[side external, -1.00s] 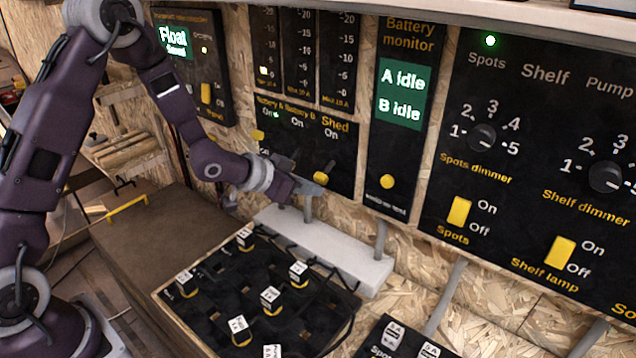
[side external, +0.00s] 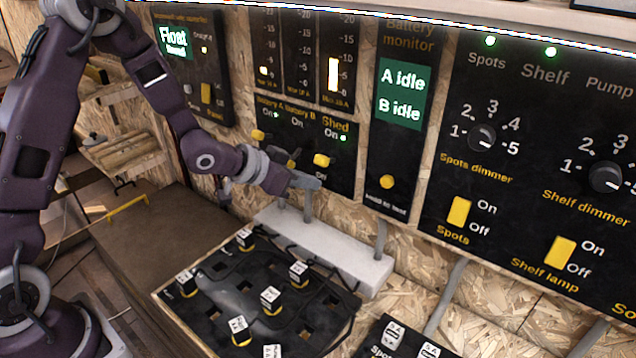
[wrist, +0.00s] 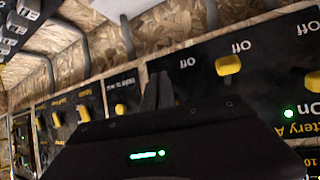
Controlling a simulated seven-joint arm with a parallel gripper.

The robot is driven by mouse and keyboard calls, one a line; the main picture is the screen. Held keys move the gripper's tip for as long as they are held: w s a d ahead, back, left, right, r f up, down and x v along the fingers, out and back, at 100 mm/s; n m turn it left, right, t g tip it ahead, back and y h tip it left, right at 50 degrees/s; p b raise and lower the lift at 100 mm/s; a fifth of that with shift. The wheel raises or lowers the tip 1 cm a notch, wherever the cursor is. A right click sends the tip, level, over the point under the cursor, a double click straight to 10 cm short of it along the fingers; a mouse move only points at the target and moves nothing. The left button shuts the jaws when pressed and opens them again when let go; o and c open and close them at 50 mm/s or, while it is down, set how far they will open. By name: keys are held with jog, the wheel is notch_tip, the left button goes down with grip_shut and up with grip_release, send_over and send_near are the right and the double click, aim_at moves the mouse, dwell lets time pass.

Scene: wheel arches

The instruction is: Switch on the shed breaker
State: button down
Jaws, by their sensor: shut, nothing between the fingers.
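The shed breaker (side external: 321,160) is a yellow lever at the right end of the black breaker panel (side external: 345,180), under the label Shed. Its lever is up toward On, and a green lamp is lit beside it. My gripper (side external: 313,184) is shut and empty, just below the lever and apart from it. In the wrist view my shut fingers (wrist: 158,92) point at the panel's lower edge. Two other yellow levers (wrist: 229,65) show there to their right; I cannot make out the shed lever in that view.
The Battery A lever (side external: 257,134) is left on the same panel; the Battery B lever is partly hidden by my wrist. The battery monitor (side external: 387,150) is to the right. Below are a white ledge (side external: 345,255), grey conduits and a black fuse tray (side external: 215,320).

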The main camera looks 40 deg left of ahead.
jog(key=s+a+r, duration=0.1)
jog(key=s+r, duration=0.1)
jog(key=s, duration=0.5)
jog(key=shift+s+a+r, duration=0.3)
jog(key=shift+a+r, duration=0.05)
jog(key=shift+r, duration=0.05)
dwell(0.3)
jog(key=s+a+r+n+g+y, duration=0.2)
jog(key=s+a+r+y, duration=0.2)
jog(key=s+r, duration=0.4)
jog(key=s+d+r+g, duration=0.1)
jog(key=s+d, duration=0.1)
jog(key=s, duration=0.7)
jog(key=s+d+r+n+g, duration=0.1)
jog(key=s+d+r+g, duration=0.1)
jog(key=s, duration=0.7)
jog(key=shift+s+d+h, duration=0.35)
jog(key=shift+d+h, duration=0.05)
jog(key=shift+d, duration=0.1)
